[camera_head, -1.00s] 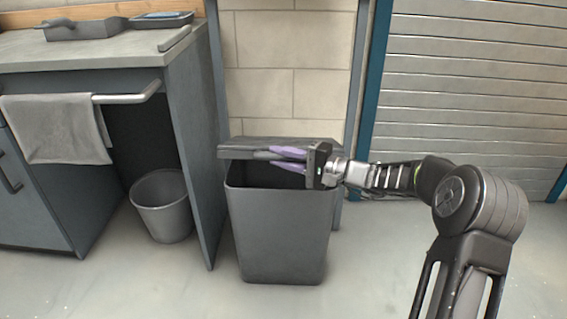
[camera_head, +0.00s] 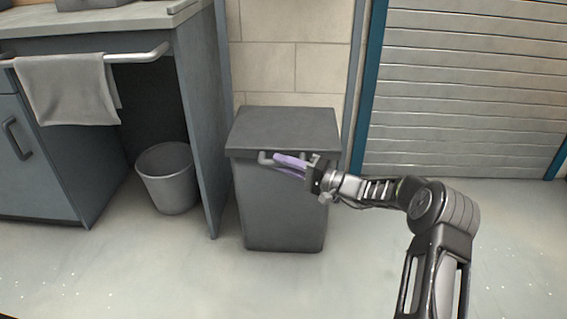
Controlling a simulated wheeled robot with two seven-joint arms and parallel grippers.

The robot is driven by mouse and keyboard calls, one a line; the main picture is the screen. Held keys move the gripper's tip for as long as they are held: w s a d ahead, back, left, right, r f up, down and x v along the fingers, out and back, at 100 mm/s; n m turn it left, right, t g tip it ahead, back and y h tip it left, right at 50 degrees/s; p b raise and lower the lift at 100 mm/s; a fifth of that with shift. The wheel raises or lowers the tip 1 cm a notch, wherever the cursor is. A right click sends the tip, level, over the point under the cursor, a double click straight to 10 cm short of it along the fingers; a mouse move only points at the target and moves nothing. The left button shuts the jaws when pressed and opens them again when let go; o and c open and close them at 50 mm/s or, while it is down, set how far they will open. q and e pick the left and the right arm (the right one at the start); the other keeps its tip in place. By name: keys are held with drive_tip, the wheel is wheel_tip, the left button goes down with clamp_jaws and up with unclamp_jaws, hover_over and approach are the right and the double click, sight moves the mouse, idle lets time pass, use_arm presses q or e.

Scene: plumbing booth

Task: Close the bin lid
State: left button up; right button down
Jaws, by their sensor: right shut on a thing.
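The dark grey bin (camera_head: 283,215) stands on the floor against the tiled wall. Its flat lid (camera_head: 284,130) lies over the top and looks level, and no opening shows between lid and bin. A grey bar handle (camera_head: 264,157) runs along the lid's front edge. My right gripper (camera_head: 283,165), with purple fingers, comes in from the right and is shut on the lid handle. The fingers hide part of the handle and the rim behind it. My left gripper is not in view.
A workbench (camera_head: 130,22) with a side panel stands left of the bin. A towel (camera_head: 68,90) hangs on its rail, and a small round wastebasket (camera_head: 168,185) stands beneath. A slatted shutter (camera_head: 470,95) is at the right. The floor in front is clear.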

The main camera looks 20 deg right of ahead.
drive_tip(key=shift+d+f, duration=0.15)
drive_tip(key=shift+f, duration=0.1)
drive_tip(key=c, duration=1.3)
unclamp_jaws()
drive_tip(key=shift+w+f, duration=0.1)
drive_tip(key=shift+s+d+p, duration=0.3)
drive_tip(key=shift+s, duration=0.05)
drive_tip(key=p+v, duration=0.2)
drive_tip(key=v, duration=0.4)
drive_tip(key=shift+s+d, duration=0.2)
drive_tip(key=shift+s, duration=0.2)
